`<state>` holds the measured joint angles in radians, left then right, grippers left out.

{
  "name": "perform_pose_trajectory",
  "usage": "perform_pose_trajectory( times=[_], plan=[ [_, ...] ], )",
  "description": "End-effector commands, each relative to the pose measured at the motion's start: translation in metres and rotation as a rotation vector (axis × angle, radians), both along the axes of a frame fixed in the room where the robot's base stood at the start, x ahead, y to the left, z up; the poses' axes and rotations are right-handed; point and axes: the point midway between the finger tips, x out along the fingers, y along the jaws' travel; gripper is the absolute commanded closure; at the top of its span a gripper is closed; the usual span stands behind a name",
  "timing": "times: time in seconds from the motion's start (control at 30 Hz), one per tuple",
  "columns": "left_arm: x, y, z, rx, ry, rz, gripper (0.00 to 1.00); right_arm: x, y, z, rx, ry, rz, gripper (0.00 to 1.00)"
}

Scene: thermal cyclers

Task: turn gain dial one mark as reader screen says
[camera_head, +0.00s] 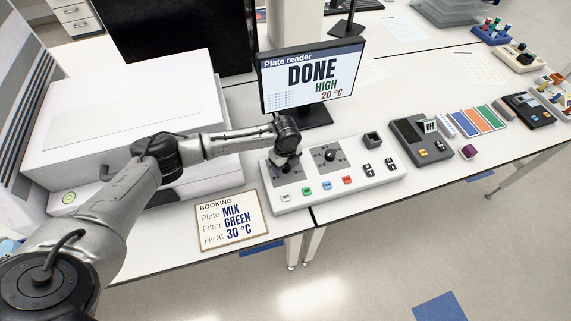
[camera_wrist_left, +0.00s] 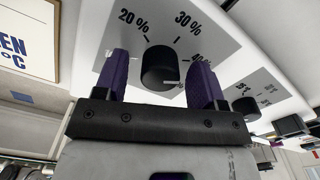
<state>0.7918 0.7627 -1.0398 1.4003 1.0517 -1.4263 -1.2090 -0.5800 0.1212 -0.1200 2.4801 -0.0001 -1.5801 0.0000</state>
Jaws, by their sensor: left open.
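The gain dial (camera_wrist_left: 159,68) is a black round knob on a grey plate marked 20 %, 30 % and 40 % in the left wrist view. My left gripper (camera_wrist_left: 162,64) is open, with one purple finger on each side of the knob. I cannot tell whether the fingers touch it. In the head view the left gripper (camera_head: 287,163) covers most of this dial on the white control panel (camera_head: 312,190). The reader screen (camera_head: 313,76) reads "Plate reader", "DONE", "HIGH", "20 °C". My right gripper is not in view.
A second black dial (camera_head: 330,155) sits right of the gripper, with coloured buttons and switches on the panel. A booking card (camera_head: 231,220) reads MIX, GREEN, 30 °C. A large white machine (camera_head: 130,115) stands left; a dark grey device (camera_head: 421,139) stands right.

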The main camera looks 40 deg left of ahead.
Motion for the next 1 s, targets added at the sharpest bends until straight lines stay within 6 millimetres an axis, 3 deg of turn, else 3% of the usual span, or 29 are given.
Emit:
perform_pose_trajectory(
  times=[0.3,0.8,1.0],
  plan=[
    [-0.0002,-0.0001,-0.0015,0.0,0.001,0.0,0.37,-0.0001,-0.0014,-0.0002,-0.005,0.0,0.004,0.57],
    [-0.0002,-0.0001,-0.0011,0.0,0.001,0.0,0.85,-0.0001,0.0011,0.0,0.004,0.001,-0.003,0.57],
    [-0.0003,0.0,0.0001,0.0,0.001,0.015,0.85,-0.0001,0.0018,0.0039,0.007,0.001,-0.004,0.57]
  ],
)
